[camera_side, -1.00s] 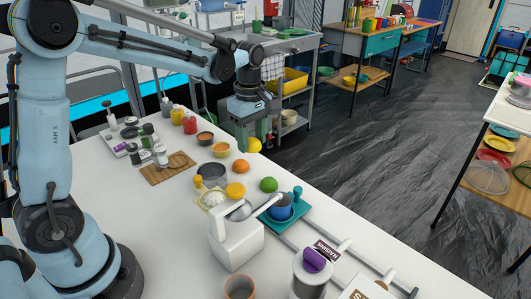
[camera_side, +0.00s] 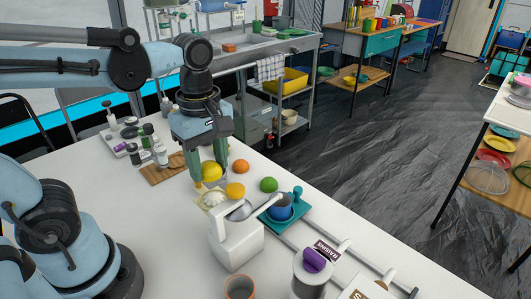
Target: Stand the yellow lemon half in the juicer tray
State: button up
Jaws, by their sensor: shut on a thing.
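My gripper (camera_side: 211,174) points down with its green fingers shut on a yellow lemon piece (camera_side: 212,170). The lemon is held above and just behind the pale juicer tray (camera_side: 214,199), which has a ribbed white cone. The lemon looks apart from the tray, but the gap is hard to judge. Which way its cut face points cannot be told. A yellow-orange piece (camera_side: 235,191) sits just right of the juicer tray.
An orange (camera_side: 240,166) and a green lime (camera_side: 269,184) lie to the right. A white appliance (camera_side: 236,240) and a blue cup on a teal tray (camera_side: 284,211) stand in front. A wooden board (camera_side: 162,174) lies behind left.

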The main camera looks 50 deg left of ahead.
aim_at(214, 200)
jog(key=shift+f, duration=2.85)
jog(key=shift+f, duration=0.55)
jog(key=o, duration=0.5)
jog(key=shift+r, duration=5.5)
